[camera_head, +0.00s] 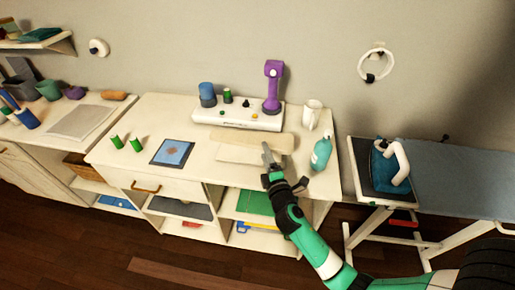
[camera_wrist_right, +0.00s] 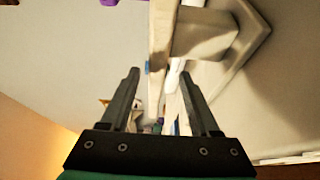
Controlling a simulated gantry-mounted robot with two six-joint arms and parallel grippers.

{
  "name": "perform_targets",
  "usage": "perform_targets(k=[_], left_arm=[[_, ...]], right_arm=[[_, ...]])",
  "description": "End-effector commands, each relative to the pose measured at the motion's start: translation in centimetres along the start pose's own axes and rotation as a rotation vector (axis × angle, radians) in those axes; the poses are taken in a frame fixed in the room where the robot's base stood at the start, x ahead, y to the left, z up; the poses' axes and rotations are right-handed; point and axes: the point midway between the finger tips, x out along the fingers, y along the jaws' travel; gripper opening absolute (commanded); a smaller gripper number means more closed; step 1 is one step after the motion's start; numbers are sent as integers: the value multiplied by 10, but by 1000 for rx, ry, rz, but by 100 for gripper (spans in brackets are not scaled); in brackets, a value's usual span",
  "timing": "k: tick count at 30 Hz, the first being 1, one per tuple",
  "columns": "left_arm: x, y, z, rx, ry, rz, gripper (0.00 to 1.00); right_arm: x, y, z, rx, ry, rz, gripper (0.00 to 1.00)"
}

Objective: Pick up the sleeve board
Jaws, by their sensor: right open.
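The sleeve board (camera_head: 262,141) is a long cream board on a block above a flat base, lying on the white worktable in front of the machine. In the right wrist view its top board (camera_wrist_right: 162,45) appears edge-on, with the supporting block (camera_wrist_right: 203,35) and the base (camera_wrist_right: 258,45) to its right. My right gripper (camera_head: 266,147) is at the front right part of the sleeve board. In the wrist view its fingers (camera_wrist_right: 158,85) are spread, and the top board's edge lines up with the gap between them. I cannot tell whether they touch it. My left gripper is not in view.
A white machine with a purple upright (camera_head: 272,90) stands behind the board. A teal bottle (camera_head: 321,154) and a white mug (camera_head: 312,113) stand to the right. An ironing board (camera_head: 455,178) stands at far right.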

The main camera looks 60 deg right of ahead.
Motion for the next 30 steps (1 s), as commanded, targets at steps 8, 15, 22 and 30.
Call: perform_targets(k=[8,15,22,30], left_arm=[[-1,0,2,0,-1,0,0],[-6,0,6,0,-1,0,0],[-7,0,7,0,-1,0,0],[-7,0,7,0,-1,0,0]], right_arm=[[19,0,-1,0,1,0,62],[55,3,-9,1,-1,1,62],[69,4,-9,0,1,0,62],[69,4,-9,0,1,0,34]])
